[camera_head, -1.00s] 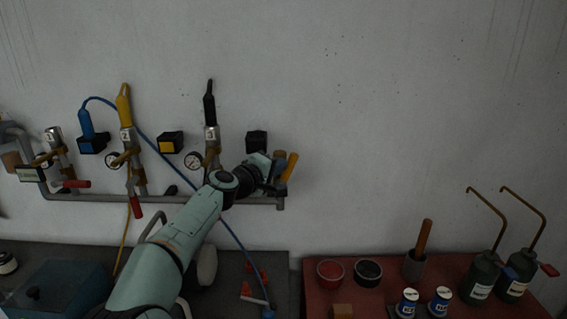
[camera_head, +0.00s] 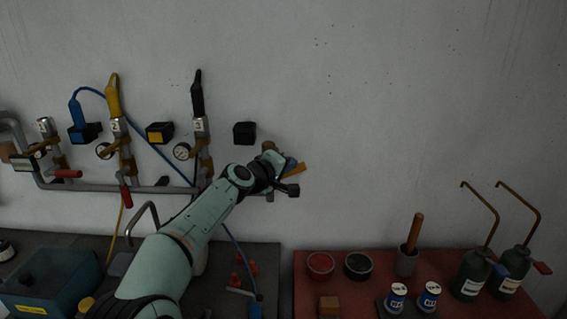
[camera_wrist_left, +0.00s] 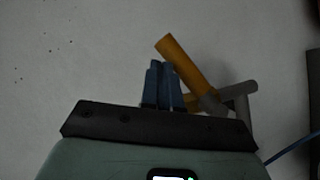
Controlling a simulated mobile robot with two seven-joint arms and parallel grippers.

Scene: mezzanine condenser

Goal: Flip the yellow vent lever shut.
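The yellow vent lever (camera_head: 294,171) is at the right end of the wall pipe. In the head view it slants out to the right, closer to level than upright. In the left wrist view the lever (camera_wrist_left: 184,62) runs from a grey fitting up to the left, close by the blue fingertips. My left gripper (camera_head: 289,164) is at the lever, with its fingers (camera_wrist_left: 161,68) close together and nothing seen between them. Whether the fingers touch the lever is unclear. The valve body behind my gripper is partly hidden. My right gripper is out of view.
The grey pipe (camera_head: 100,188) carries several gauges, tagged valves and red-handled taps left of my arm. A black wall block (camera_head: 244,133) is above my wrist. A red bench (camera_head: 390,270) with bowls, cans and bottles stands below right. The wall right of the lever is clear.

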